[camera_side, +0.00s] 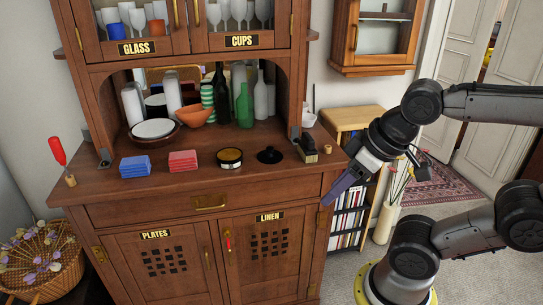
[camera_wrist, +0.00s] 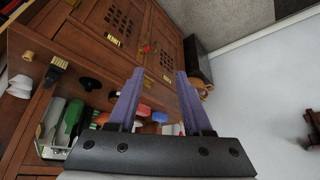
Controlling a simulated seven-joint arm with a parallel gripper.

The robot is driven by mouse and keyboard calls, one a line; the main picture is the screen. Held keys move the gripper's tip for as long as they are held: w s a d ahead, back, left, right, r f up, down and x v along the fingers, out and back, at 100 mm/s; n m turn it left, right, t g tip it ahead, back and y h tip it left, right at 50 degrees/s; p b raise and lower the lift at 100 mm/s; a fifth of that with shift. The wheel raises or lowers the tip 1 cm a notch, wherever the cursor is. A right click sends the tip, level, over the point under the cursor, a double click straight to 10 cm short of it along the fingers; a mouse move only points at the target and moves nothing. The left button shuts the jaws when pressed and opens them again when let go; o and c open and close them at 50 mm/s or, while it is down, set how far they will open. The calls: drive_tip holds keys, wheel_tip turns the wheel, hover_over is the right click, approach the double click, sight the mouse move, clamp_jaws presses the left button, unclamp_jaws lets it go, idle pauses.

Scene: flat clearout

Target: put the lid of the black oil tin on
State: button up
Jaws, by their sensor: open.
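The black lid (camera_side: 270,155), a flat disc with a knob, lies on the cabinet's counter right of centre. A short round black tin (camera_side: 230,158) with a pale yellowish top surface stands just left of it, apart from the lid; I take it to be the oil tin. The fingers also show in the wrist view (camera_wrist: 160,72).
A dark brush (camera_side: 309,150) and a small cork-coloured piece (camera_side: 328,149) are at the counter's right end. Red (camera_side: 183,161) and blue (camera_side: 135,166) stacks lie left of the tin. Bottles (camera_side: 244,106), an orange bowl (camera_side: 195,115) and plates (camera_side: 153,129) stand behind.

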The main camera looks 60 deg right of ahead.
drive_tip(key=shift+o, duration=1.1)
